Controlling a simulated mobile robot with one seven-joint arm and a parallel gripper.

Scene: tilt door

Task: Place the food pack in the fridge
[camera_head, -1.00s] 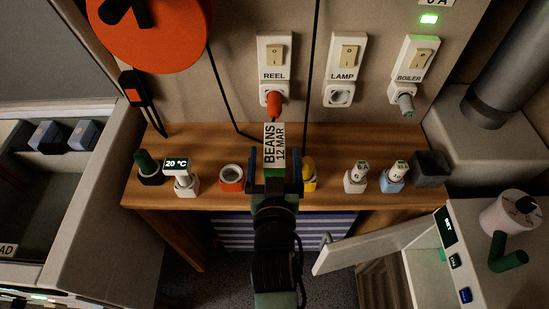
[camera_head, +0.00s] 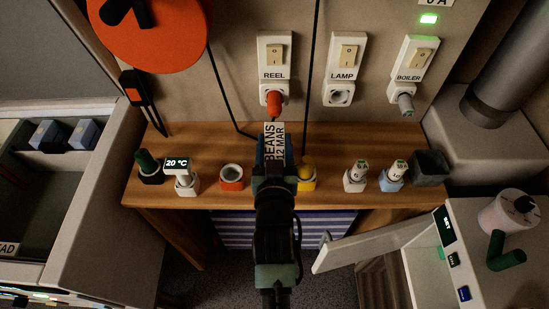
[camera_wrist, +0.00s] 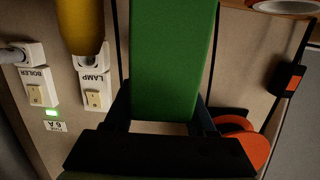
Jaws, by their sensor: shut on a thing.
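The food pack (camera_head: 274,131) has a white label reading BEANS 12 MAR and stands out beyond my gripper (camera_head: 274,158), above the wooden shelf. In the wrist view the pack is a long green block (camera_wrist: 174,60) between the two dark fingers (camera_wrist: 163,108), which are shut on it. My gripper hides the pack's near part in the head view. A pale cabinet (camera_head: 425,272) at lower right has an open door (camera_head: 370,237). A deep open compartment (camera_head: 100,215) lies at left. No plain label tells which is the fridge.
Wall sockets (camera_head: 340,92) and hanging cables are behind. Two blue-grey packs (camera_head: 82,134) sit in the left compartment.

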